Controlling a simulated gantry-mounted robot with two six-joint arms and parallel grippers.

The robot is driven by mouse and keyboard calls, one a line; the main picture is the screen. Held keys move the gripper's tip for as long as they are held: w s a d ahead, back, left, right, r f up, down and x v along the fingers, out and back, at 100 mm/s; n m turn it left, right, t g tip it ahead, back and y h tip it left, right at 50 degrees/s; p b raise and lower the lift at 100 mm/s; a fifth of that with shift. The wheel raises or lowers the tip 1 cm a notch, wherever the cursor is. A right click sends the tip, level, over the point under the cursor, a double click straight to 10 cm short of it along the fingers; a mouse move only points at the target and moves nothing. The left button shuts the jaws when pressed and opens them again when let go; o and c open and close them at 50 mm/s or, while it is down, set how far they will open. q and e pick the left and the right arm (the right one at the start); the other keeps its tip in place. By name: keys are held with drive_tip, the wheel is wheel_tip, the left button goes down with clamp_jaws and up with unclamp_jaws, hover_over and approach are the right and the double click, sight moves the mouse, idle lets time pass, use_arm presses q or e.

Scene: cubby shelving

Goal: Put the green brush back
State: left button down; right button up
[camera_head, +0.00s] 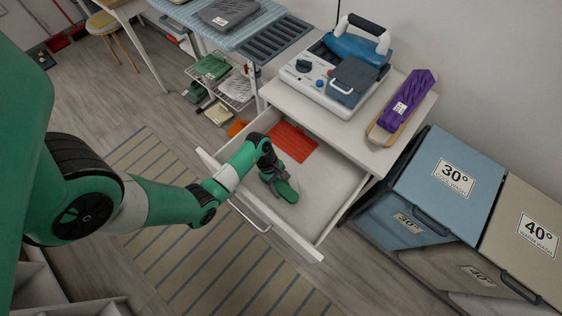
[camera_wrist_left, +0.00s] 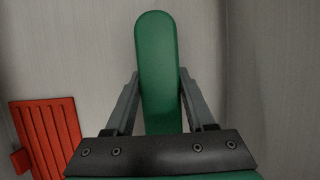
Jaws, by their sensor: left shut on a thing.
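The green brush (camera_head: 288,190) is in the open white drawer (camera_head: 325,190), seen in the head view. It has a long rounded green body, which also shows in the left wrist view (camera_wrist_left: 157,60). My left gripper (camera_head: 272,177) reaches down into the drawer and is shut on the brush, with one finger on each side of it. Whether the brush touches the drawer floor I cannot tell. The brush's underside is hidden. My right gripper is not in view.
A red slatted piece (camera_head: 293,141) lies in the drawer's back left, also in the left wrist view (camera_wrist_left: 46,135). Blue (camera_head: 450,180) and beige (camera_head: 530,222) bins stand right.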

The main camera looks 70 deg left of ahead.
use_arm(q)
drive_tip(key=shift+w+r, duration=0.1)
drive_tip(key=shift+c, duration=1.2)
unclamp_jaws()
drive_tip(key=p+v, duration=0.6)
drive_tip(key=v, duration=0.5)
drive_tip(key=shift+a+r, duration=0.1)
drive_tip(key=shift+r, duration=0.15)
drive_tip(key=shift+a+r, duration=0.15)
drive_tip(key=shift+r, duration=0.15)
